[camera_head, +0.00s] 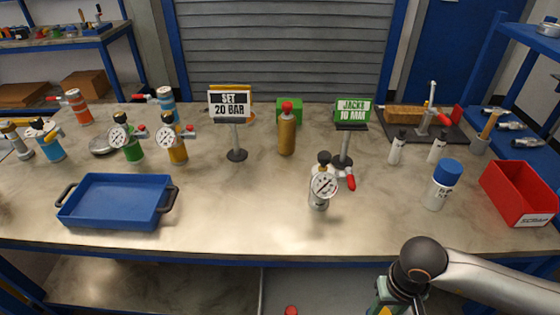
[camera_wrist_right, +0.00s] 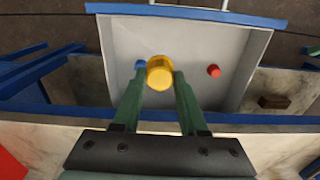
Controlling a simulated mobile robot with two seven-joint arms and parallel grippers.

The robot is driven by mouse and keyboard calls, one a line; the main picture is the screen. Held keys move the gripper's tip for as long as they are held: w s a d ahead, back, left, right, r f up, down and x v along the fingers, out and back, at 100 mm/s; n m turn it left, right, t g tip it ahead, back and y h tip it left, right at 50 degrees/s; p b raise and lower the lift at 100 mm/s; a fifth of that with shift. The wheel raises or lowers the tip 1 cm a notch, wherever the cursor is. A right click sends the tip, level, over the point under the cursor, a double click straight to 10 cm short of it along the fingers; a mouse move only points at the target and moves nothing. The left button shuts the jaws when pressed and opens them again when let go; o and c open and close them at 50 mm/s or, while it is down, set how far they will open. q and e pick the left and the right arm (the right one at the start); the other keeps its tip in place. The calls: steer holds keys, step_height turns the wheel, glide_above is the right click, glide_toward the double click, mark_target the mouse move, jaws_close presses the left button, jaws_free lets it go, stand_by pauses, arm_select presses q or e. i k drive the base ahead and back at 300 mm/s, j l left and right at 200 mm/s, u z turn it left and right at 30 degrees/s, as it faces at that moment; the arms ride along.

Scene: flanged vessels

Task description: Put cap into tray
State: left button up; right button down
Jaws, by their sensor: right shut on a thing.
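My right gripper (camera_wrist_right: 160,84) is shut on a yellow cylindrical cap (camera_wrist_right: 159,68) in the right wrist view. The cap is between the two green fingers, above a grey open drawer or bin (camera_wrist_right: 225,85) below the table. A red cap (camera_wrist_right: 213,71) lies in that bin, and a small blue piece (camera_wrist_right: 140,66) shows beside the yellow cap, partly hidden. In the head view my right arm reaches down past the front table edge at the bottom right. An empty blue tray (camera_head: 117,200) with dark handles stands on the table at the left. My left gripper is out of view.
Gauged vessels stand at the left (camera_head: 127,145) and one at the centre (camera_head: 321,190). Signs read "SET 20 BAR" (camera_head: 230,103) and "JACKS 10 MM" (camera_head: 352,110). A blue-capped bottle (camera_head: 441,188) and a red scrap bin (camera_head: 515,195) stand right. The table front between tray and centre vessel is clear.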

mark_target(120, 203)
steer(key=j+u, duration=0.1)
steer(key=j, duration=0.5)
steer(key=i+j+u, duration=0.1)
steer(key=j, duration=0.5)
steer(key=j+u, duration=0.1)
steer(key=j, duration=0.55)
steer(key=i+j+u, duration=0.1)
steer(key=j, duration=0.5)
steer(key=i+j+u, duration=0.1)
steer(key=j, duration=0.45)
steer(key=i+j, duration=0.05)
